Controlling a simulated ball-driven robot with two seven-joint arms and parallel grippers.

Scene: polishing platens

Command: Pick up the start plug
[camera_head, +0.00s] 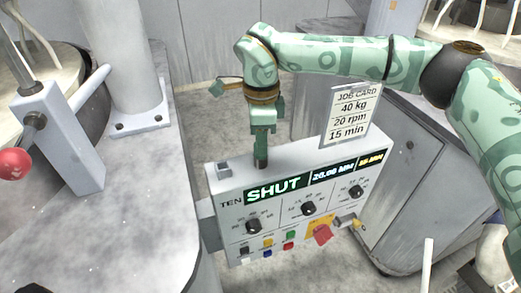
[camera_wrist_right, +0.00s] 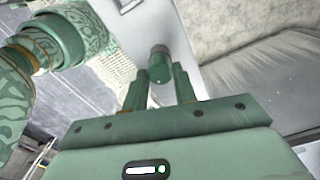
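The start plug seems to be the short dark green cylinder (camera_wrist_right: 159,67) with a greyish collar in the right wrist view. Its near end lies between the fingertips of my right gripper (camera_wrist_right: 159,84). The fingers stand about a plug's width apart, and I cannot tell whether they press on it. In the head view my right gripper (camera_head: 262,140) points straight down at the top of the control box (camera_head: 225,220), and the dark plug (camera_head: 262,162) shows just below it at the box's top edge. My left gripper is not in view.
A job card (camera_head: 351,113) stands behind the box's top right. A grey bench (camera_head: 130,210) and a red ball handle (camera_head: 14,164) are at the left.

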